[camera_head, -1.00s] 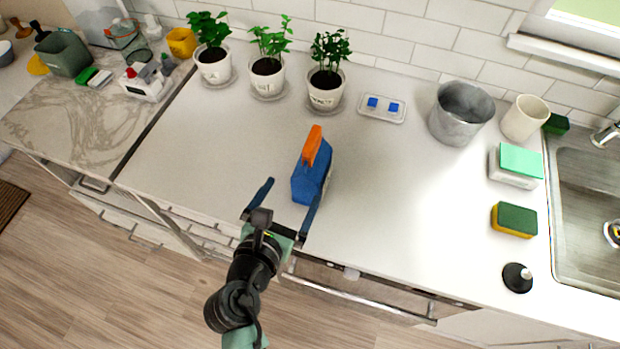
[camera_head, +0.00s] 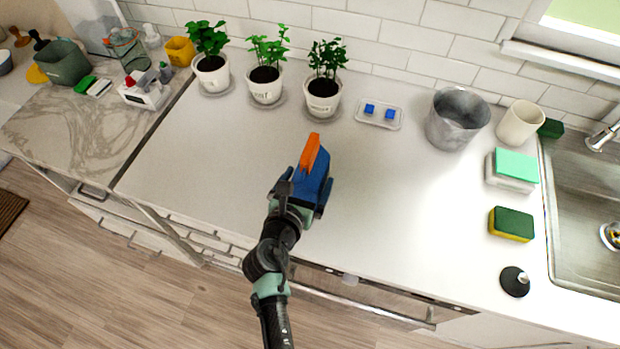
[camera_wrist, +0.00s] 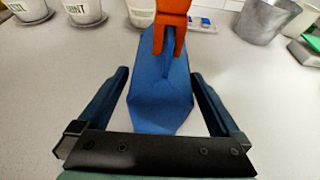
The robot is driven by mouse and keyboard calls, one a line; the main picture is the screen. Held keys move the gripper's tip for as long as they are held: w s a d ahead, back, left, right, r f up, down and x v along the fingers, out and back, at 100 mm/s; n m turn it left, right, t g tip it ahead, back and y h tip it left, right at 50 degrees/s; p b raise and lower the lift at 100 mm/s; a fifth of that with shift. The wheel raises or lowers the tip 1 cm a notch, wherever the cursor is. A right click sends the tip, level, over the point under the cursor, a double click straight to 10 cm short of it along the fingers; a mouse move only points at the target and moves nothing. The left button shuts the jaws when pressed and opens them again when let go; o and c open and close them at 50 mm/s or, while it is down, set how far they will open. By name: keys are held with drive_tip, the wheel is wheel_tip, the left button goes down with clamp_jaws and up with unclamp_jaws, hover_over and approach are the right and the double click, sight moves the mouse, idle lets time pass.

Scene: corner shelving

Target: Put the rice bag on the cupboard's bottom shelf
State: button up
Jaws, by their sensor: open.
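The rice bag is a blue bag with an orange clip on its top. In the head view the rice bag (camera_head: 314,185) stands on the white counter near its front edge. My gripper (camera_head: 305,190) is at the bag from the front, and its fingers hide part of the bag's lower side. In the wrist view the bag (camera_wrist: 160,95) lies between the two spread fingers of my gripper (camera_wrist: 160,95), with a gap visible on the left and little gap on the right. The orange clip (camera_wrist: 171,20) points away from me. No cupboard shelf is clearly in view.
Three potted plants (camera_head: 322,95) stand along the back wall. A soap tray (camera_head: 378,112), a metal pot (camera_head: 457,118) and a white cup (camera_head: 520,122) are to the right. Sponges (camera_head: 511,224) and a sink (camera_head: 590,210) are at far right. The counter around the bag is clear.

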drive_tip(key=shift+x, duration=1.1)
clamp_jaws()
drive_tip(key=shift+w+r, duration=0.1)
drive_tip(key=shift+r, duration=0.05)
